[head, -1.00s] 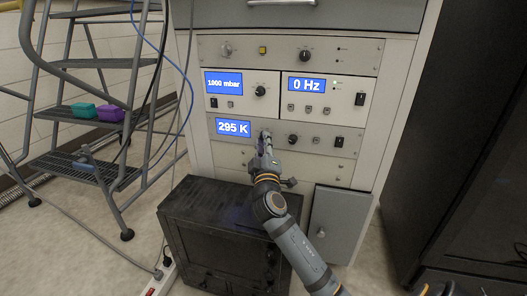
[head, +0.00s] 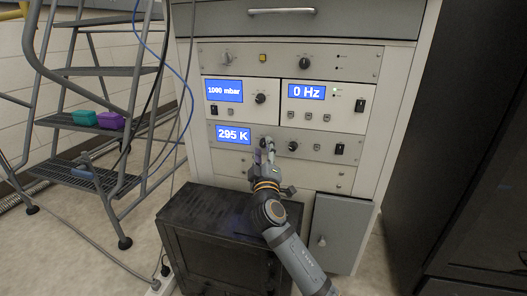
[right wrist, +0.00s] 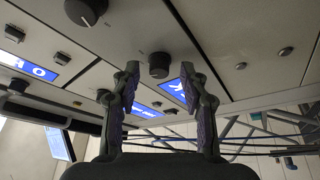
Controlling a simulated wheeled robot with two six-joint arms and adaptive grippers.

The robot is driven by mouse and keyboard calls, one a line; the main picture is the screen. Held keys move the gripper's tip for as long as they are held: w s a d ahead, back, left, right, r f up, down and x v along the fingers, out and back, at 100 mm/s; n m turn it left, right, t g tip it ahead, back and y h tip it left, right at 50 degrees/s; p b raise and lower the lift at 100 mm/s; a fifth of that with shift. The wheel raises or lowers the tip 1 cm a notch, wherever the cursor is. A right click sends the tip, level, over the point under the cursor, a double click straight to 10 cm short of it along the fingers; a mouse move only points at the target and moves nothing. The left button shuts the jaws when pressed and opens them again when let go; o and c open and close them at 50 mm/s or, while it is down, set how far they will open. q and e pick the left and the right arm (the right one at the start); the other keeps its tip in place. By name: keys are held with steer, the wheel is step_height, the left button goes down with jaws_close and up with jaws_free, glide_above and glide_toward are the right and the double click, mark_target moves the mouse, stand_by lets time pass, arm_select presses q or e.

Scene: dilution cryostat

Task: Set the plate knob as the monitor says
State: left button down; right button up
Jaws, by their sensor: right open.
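The instrument rack carries a lower panel (head: 222,146) with a blue display (head: 233,135) reading 295 K. My right gripper (head: 266,147) is in front of this panel, just right of the display, and partly covers it. In the right wrist view my right gripper (right wrist: 160,85) is open and empty. A dark round knob (right wrist: 159,65) shows between its fingers, apart from both. A second, larger-looking knob (right wrist: 85,10) is at the upper left; a knob (head: 293,146) also shows right of the gripper in the head view. Which one is the plate knob I cannot read. My left gripper is not in view.
Above are a pressure display (head: 223,90) in mbar and a display (head: 306,92) reading 0 Hz. A black cabinet (head: 215,235) stands low in front. A bluish screen (right wrist: 58,143), unreadable, shows in the wrist view. A step ladder (head: 85,125) stands at left.

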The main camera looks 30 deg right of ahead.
steer(key=shift+s, duration=0.1)
steer(key=v, duration=1.2)
